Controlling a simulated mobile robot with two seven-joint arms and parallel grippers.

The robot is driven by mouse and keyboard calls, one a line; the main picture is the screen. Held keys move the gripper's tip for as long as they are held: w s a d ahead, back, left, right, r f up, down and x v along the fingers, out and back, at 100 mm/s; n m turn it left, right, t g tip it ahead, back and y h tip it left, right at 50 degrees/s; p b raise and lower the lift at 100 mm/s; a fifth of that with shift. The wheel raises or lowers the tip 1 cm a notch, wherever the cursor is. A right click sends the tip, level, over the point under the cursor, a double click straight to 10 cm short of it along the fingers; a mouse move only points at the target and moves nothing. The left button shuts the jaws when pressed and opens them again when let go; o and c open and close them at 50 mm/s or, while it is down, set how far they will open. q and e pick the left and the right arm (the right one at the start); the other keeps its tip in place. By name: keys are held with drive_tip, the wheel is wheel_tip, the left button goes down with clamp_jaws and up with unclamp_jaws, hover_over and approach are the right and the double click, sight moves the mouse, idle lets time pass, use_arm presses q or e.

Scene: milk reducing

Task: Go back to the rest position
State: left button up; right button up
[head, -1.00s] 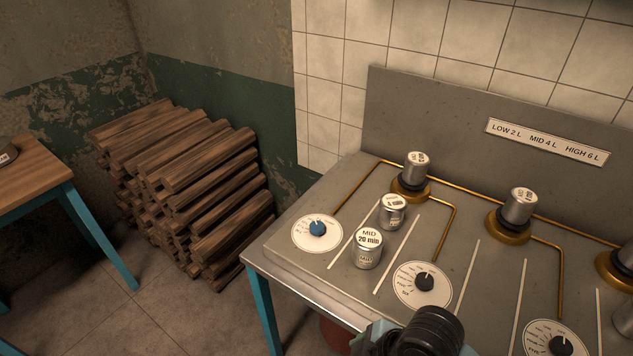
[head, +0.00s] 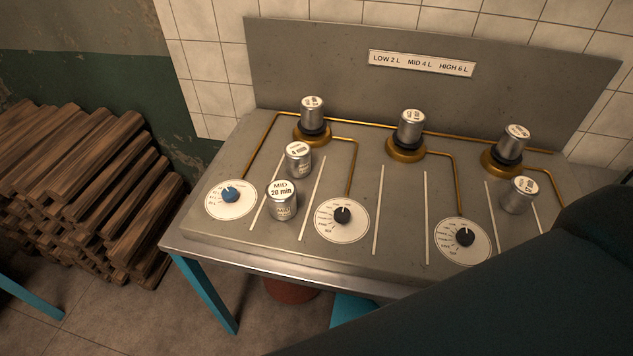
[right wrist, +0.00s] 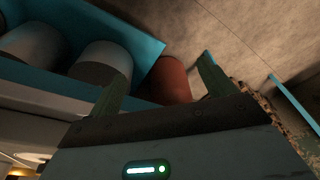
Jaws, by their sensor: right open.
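My right gripper (right wrist: 162,66) is open and empty in the right wrist view. A red-brown rounded object (right wrist: 173,80) shows behind and between its fingers, and I see no contact. In the head view my dark arm covers the lower right, and its gripper is out of frame there. My left gripper is not in view. The steel bench (head: 395,235) holds a can marked MID 20 min (head: 283,202), a second can (head: 299,160) just behind it, and another can (head: 520,195) at the right. Three cans sit on brass burners along the back.
A blue-knobbed dial (head: 231,195) and two black-knobbed dials (head: 342,217) line the bench front. Stacked logs (head: 90,190) stand at the left. Under the bench are a reddish container (head: 290,291) and blue legs (head: 207,293). Grey cylinders (right wrist: 100,68) stand near my right gripper's left side.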

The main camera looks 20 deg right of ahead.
drive_tip(key=w+a+f+t+y, duration=0.1)
drive_tip(key=w+a+f+t, duration=0.1)
drive_tip(key=w+f+t, duration=0.2)
drive_tip(key=shift+w+a+f+t+y, duration=0.35)
drive_tip(key=shift+f+t, duration=1.05)
drive_tip(key=shift+f, duration=0.75)
